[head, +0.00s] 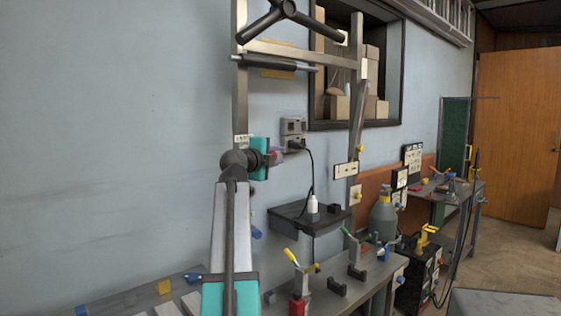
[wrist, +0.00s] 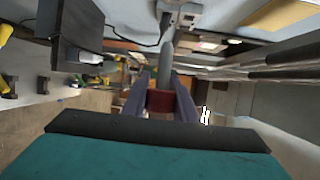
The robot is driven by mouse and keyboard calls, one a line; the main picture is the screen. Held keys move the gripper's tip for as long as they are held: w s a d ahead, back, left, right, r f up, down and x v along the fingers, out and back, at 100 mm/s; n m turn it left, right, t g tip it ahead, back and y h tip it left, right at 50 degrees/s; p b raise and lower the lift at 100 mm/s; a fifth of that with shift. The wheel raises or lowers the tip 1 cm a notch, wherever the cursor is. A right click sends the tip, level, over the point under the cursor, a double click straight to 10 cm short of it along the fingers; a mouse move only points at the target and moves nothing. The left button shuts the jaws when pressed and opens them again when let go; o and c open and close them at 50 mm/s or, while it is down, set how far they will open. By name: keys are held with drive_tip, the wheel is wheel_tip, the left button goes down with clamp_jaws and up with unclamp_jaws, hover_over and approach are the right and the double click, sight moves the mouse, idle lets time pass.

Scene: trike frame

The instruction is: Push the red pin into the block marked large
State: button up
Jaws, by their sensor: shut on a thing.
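My gripper (head: 276,157) is beside the left upright of the metal frame, pointing right. In the wrist view its fingers (wrist: 161,98) are shut on a red piece, which I take for the red pin (wrist: 161,101). A grey rod with a narrowed end (wrist: 167,55) shows straight beyond the red piece; I cannot tell whether it is part of the pin. Pale marked plates sit on the left upright (head: 241,140) and the right upright (head: 346,170). Their marks are too small to read, so I cannot tell which is marked large.
A dark wall shelf (head: 310,217) with a white bottle (head: 313,204) is below right of my gripper. A socket box (head: 293,127) with a hanging black cable is close by. A dark bar (head: 275,62) crosses above. The bench (head: 345,293) below holds several clamps and tools.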

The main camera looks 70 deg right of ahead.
drive_tip(key=shift+w+d+b, duration=0.55)
drive_tip(key=shift+w+b, duration=0.15)
drive_tip(key=shift+w, duration=0.2)
drive_tip(key=shift+w+d+b, duration=0.55)
drive_tip(key=shift+w+b, duration=0.1)
drive_tip(key=shift+w, duration=0.2)
drive_tip(key=shift+b, duration=1.45)
idle(1.3)
drive_tip(key=shift+w+d+b, duration=0.65)
drive_tip(key=shift+w+b, duration=0.1)
drive_tip(key=shift+w, duration=0.2)
drive_tip(key=shift+w+d+b, duration=0.6)
drive_tip(key=shift+w+b, duration=0.15)
drive_tip(key=shift+w, duration=0.2)
idle(1.2)
drive_tip(key=o, duration=1.1)
